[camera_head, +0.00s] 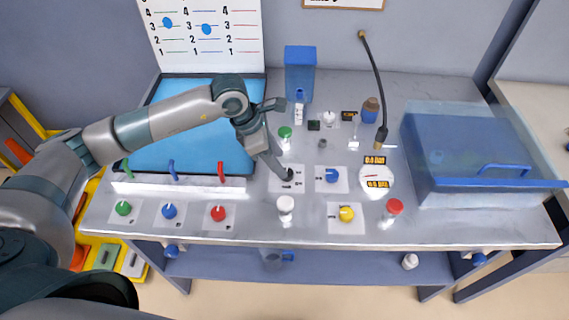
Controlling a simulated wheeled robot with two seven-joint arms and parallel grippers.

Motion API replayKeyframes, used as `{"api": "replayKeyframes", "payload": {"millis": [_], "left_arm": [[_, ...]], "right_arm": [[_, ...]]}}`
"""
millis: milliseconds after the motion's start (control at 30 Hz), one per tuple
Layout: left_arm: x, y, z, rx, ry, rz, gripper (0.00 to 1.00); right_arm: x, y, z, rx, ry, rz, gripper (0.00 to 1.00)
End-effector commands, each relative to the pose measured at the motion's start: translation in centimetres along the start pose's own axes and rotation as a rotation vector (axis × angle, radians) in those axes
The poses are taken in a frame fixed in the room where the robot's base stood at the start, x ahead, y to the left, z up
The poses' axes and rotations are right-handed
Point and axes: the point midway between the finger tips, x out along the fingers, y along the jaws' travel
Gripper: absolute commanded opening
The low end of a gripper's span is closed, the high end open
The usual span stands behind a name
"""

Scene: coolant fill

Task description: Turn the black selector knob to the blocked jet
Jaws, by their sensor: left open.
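The black selector knob (289,174) sits on a small white plate (285,187) with printed marks, near the middle of the table. My left gripper (284,176) reaches down from the left with its fingertips at the knob. It is open, and its fingers partly hide the knob. I cannot tell whether the fingers touch it, or which way the knob points. The jets cannot be made out clearly. My right gripper is not in view.
A blue knob (332,175) sits close to the right, a white-capped bottle (286,207) in front. A yellow knob (346,214) and red-capped bottle (394,208) stand front right. A clear blue-lidded box (470,150) fills the right. A blue panel (190,140) lies under my left arm.

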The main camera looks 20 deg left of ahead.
Motion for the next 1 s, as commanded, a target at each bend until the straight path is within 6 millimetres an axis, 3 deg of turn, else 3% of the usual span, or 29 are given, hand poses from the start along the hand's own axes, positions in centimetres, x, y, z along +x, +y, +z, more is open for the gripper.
{"api": "replayKeyframes", "payload": {"millis": [300,767,933,1000], "left_arm": [[4.1,0.0,0.1,-0.001,0.001,-0.001,0.48],[5.1,0.0,0.0,0.0,0.001,0.0,0.48],[5.0,0.0,0.0,0.0,0.0,0.0,0.07],[5.0,0.0,0.0,0.0,0.0,0.0,0.07]], "right_arm": [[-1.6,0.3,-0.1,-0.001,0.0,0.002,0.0],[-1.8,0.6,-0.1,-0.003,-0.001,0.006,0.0],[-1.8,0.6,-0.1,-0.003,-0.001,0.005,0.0],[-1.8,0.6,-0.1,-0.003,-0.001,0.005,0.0]]}}
